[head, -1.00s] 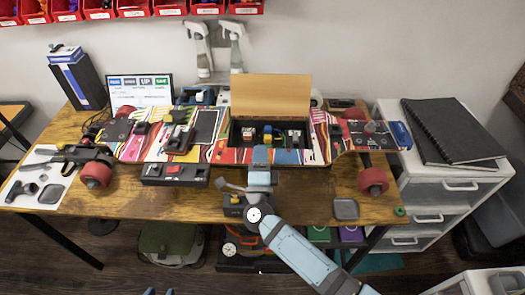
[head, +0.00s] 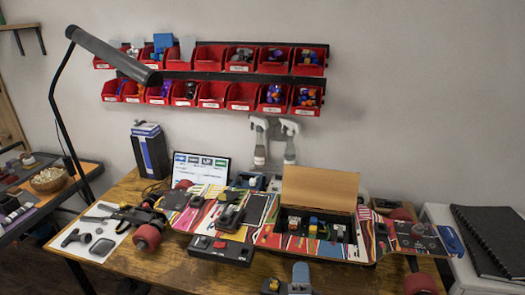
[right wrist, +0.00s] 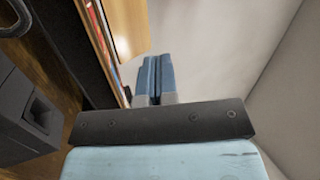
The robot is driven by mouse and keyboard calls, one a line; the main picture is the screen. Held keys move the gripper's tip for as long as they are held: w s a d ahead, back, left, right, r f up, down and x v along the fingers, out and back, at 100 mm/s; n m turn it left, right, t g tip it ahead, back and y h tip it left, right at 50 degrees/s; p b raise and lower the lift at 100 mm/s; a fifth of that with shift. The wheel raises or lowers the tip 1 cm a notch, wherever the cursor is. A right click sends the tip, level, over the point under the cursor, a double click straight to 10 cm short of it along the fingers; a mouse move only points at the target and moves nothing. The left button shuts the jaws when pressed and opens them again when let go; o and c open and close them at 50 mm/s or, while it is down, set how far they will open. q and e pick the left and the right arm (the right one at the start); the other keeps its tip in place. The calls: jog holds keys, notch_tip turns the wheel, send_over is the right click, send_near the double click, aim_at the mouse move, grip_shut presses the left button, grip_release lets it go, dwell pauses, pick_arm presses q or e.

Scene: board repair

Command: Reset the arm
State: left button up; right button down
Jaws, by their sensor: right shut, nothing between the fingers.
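My right gripper (head: 300,275) shows at the bottom edge of the head view, in front of the skateboard and its open box. In the right wrist view its two blue fingers (right wrist: 153,80) are together with nothing between them. A colourful skateboard (head: 262,212) with red wheels lies across the wooden table (head: 125,190). An open compartment (head: 312,226) in its middle has a raised tan lid (head: 319,187) and holds small coloured parts. My left gripper is not in view.
Red bins (head: 243,95) hang on the wall. A black lamp (head: 113,55) arches over the left. A small screen (head: 201,168) and a blue-black box (head: 150,150) stand at the back. A white mat (head: 98,222) with tools lies left. Black notebooks (head: 492,235) lie right.

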jog(key=s+d+f+n+g+y, duration=0.3)
jog(key=s+f+n+g, duration=0.3)
jog(key=s+f+n, duration=0.35)
jog(key=s+d+f+n+g+y, duration=0.35)
jog(key=s+f+n+g, duration=0.2)
jog(key=s+n, duration=0.65)
pick_arm(q)
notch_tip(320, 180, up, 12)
jog(key=p, duration=1.3)
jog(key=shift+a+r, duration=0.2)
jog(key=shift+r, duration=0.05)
pick_arm(e)
notch_tip(320, 180, up, 11)
jog(key=s+d+m, duration=0.1)
jog(key=shift+s, duration=0.3)
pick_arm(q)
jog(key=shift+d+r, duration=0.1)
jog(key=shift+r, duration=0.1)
pick_arm(e)
jog(key=shift+d+r+t+h, duration=0.1)
jog(key=shift+t+h, duration=0.15)
